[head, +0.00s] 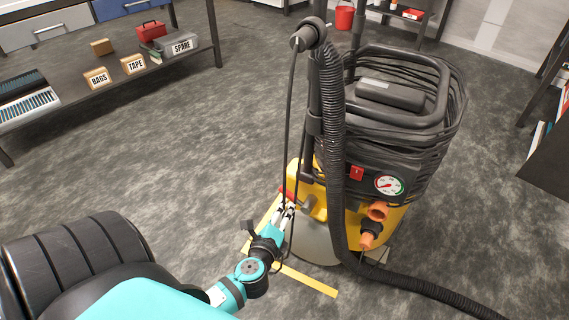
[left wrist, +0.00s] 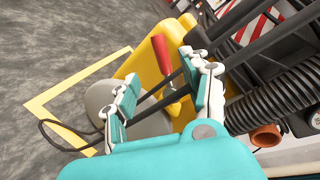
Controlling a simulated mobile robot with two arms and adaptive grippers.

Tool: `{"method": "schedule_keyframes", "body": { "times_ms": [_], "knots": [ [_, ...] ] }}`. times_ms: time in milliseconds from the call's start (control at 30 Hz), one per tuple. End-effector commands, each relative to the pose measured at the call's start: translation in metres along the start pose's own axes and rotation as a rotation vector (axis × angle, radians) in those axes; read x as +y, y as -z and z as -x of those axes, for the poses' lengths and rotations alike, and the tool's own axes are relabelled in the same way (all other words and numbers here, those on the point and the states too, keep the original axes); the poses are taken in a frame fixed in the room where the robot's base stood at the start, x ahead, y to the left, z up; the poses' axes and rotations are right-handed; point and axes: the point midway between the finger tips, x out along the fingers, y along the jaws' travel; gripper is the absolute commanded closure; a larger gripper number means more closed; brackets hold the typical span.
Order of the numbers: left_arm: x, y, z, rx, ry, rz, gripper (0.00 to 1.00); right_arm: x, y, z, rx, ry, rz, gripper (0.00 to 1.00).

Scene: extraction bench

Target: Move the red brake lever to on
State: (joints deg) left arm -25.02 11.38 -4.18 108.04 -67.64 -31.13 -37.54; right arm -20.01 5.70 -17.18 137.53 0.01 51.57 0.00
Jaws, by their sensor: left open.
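The red brake lever (left wrist: 162,56) shows in the left wrist view between my two fingertips, with a pale metal shank below its red grip. It stands beside the yellow body (left wrist: 172,35) of the extraction machine. In the head view only a little of its red grip (head: 287,193) shows, at the machine's left side. My left gripper (head: 285,209) is open just in front of the lever; its fingers (left wrist: 160,68) lie either side of it in the picture. I cannot tell whether they touch it. My right gripper is out of view.
A black hose (head: 330,130) hangs down the machine's front and runs along the floor. A thin dark cable (head: 287,120) and dark rods pass close to my left gripper. Yellow floor tape (head: 305,280) marks the machine's spot. A shelf bench (head: 120,80) stands back left; open floor lies between.

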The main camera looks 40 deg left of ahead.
Motion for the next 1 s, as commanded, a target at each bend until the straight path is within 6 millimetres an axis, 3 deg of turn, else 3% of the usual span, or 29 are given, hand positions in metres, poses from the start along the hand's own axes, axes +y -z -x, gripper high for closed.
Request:
{"method": "schedule_keyframes", "body": {
  "times_ms": [100, 300, 867, 1000],
  "knots": [
    [0.001, 0.000, 0.020, 0.001, -0.003, 0.001, 0.52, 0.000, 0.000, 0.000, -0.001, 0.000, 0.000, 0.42],
    [0.000, 0.000, 0.034, 0.000, -0.001, 0.000, 0.52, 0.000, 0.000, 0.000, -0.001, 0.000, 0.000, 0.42],
    [0.000, 0.000, 0.035, 0.001, 0.000, 0.001, 0.52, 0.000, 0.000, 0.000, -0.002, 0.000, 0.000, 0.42],
    [-0.018, 0.015, 0.035, 0.067, 0.039, 0.090, 0.52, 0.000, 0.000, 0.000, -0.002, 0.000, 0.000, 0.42]
  ]
}}
